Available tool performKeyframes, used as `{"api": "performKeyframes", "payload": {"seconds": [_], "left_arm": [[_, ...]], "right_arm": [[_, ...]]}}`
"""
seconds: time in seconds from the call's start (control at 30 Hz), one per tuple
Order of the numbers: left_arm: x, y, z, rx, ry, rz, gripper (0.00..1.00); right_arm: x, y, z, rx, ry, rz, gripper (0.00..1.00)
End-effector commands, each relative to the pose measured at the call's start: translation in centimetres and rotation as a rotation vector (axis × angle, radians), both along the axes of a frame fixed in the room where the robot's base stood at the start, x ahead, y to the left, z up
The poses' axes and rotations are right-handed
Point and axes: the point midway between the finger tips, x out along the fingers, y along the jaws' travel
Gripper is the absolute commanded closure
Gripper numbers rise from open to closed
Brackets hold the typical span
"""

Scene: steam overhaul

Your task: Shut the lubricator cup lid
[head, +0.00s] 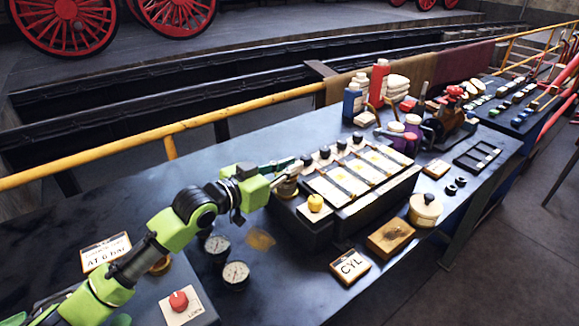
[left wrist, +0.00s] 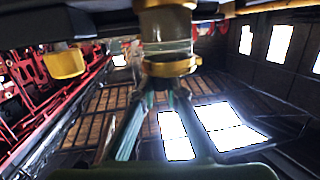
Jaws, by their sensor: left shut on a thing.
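The lubricator cup (head: 287,187) is a small brass-coloured cup at the left end of the white-topped block in the head view. In the left wrist view, which appears upside down, the cup (left wrist: 167,40) shows a glass body between brass bands. My left gripper (head: 285,168) is at the top of the cup. Its two teal fingers (left wrist: 160,98) close in at the cup's brass rim, shut on a small part there, apparently the lid. The fingers hide most of that part, so I cannot tell how far the lid is closed. My right gripper is not in view.
A yellow knob (head: 315,203) stands just right of the cup, beside the block (head: 350,185) with several black knobs. Two dial gauges (head: 236,273) and a red button (head: 179,301) lie nearer. Bottles (head: 379,80) stand behind. A yellow rail (head: 225,113) runs along the back.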

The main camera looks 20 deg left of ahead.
Motion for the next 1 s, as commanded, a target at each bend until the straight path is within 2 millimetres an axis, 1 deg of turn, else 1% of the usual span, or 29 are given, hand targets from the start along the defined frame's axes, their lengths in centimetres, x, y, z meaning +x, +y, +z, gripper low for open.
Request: {"api": "performKeyframes", "payload": {"seconds": [0.07,0.1,0.17,0.47,0.6,0.67,0.73,1.0], "left_arm": [[0.0,0.0,-0.2,0.002,0.002,0.000,1.00],[0.0,0.0,-0.2,0.002,0.002,0.000,0.86],[0.0,0.0,-0.2,0.001,0.003,-0.001,0.71],[0.0,0.0,-0.1,0.000,0.002,0.000,0.71],[-0.5,0.4,-0.1,0.001,0.003,0.001,0.71],[-1.1,0.7,0.0,0.001,0.003,0.000,0.71],[-2.1,1.2,0.2,0.004,0.002,0.001,0.71],[-6.7,3.8,0.7,0.004,0.006,0.001,0.71]], "right_arm": [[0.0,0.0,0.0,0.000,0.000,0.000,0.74],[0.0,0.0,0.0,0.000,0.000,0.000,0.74],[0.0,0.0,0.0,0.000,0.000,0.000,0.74],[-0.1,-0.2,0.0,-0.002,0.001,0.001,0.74],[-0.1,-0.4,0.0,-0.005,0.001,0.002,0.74],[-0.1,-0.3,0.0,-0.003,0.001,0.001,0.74],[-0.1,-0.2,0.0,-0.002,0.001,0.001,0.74],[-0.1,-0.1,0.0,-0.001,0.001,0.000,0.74]]}}
